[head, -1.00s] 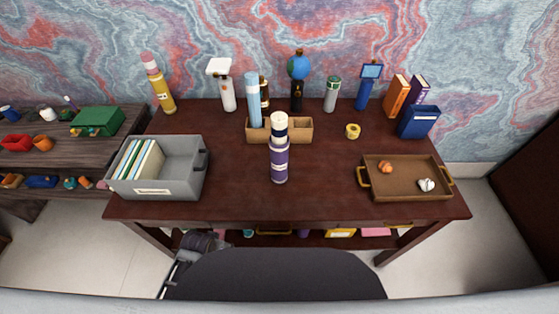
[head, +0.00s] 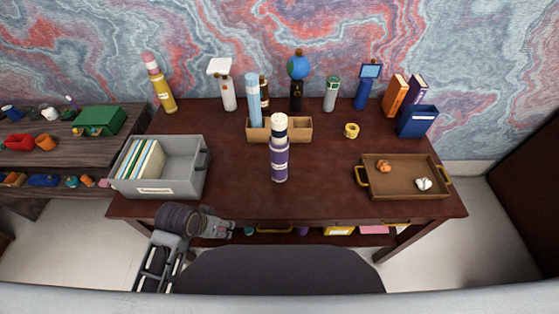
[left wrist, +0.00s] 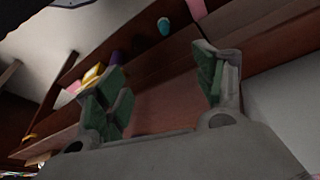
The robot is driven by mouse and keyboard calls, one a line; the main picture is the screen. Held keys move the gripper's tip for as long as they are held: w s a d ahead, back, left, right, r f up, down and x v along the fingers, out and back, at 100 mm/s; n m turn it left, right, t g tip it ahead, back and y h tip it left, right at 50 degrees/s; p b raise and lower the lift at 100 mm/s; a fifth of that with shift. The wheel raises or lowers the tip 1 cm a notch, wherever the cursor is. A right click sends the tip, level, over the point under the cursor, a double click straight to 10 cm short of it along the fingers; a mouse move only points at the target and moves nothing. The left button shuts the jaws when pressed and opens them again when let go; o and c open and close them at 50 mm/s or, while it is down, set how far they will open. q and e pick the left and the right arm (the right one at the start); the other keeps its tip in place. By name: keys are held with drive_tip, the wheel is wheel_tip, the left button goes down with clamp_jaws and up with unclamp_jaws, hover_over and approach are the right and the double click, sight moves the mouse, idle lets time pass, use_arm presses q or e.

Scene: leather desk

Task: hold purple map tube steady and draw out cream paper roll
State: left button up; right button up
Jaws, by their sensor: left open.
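The purple map tube (head: 279,164) stands upright near the middle of the desk in the head view, in front of the wooden box. The cream paper roll (head: 279,122) sticks out of its top, above a dark band. My left gripper (head: 231,228) is at the desk's front edge, left of the tube and lower in the picture, apart from it. In the left wrist view its green-padded fingers (left wrist: 165,90) are spread with nothing between them. The right gripper is not in view.
A grey bin (head: 190,178) with folders stands on the left of the desk. A brown tray (head: 405,190) with small items lies at the right. A wooden divided box (head: 294,130) holding a light blue tube (head: 254,100) stands behind. The desktop beside the purple tube is clear.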

use_arm(q)
drive_tip(key=w+d+m+h, duration=0.2)
drive_tip(key=d, duration=0.1)
drive_tip(key=w+d+m+h, duration=0.2)
drive_tip(key=w+d+m, duration=0.1)
drive_tip(key=d, duration=0.1)
drive_tip(key=w+d+m+h, duration=0.2)
drive_tip(key=d, duration=0.2)
drive_tip(key=shift+w+r, duration=0.25)
drive_tip(key=shift+r, duration=0.15)
drive_tip(key=shift+w+d+r+m+g+h, duration=0.2)
drive_tip(key=shift+w+d+m+g+h, duration=0.1)
drive_tip(key=shift+w+d+m+h, duration=0.3)
drive_tip(key=shift+w+r+m+h, duration=0.25)
drive_tip(key=shift+w+m+h, duration=0.2)
drive_tip(key=shift+w, duration=0.3)
drive_tip(key=w+r, duration=0.1)
drive_tip(key=w, duration=0.1)
drive_tip(key=w+a+r+m+h, duration=0.1)
drive_tip(key=w, duration=0.1)
drive_tip(key=w+r+m+h, duration=0.1)
drive_tip(key=w, duration=0.2)
drive_tip(key=shift+a, duration=0.2)
drive_tip(key=shift+w+a+r, duration=0.2)
drive_tip(key=shift+w, duration=0.15)
drive_tip(key=shift+d+f, duration=0.1)
drive_tip(key=shift+d, duration=0.05)
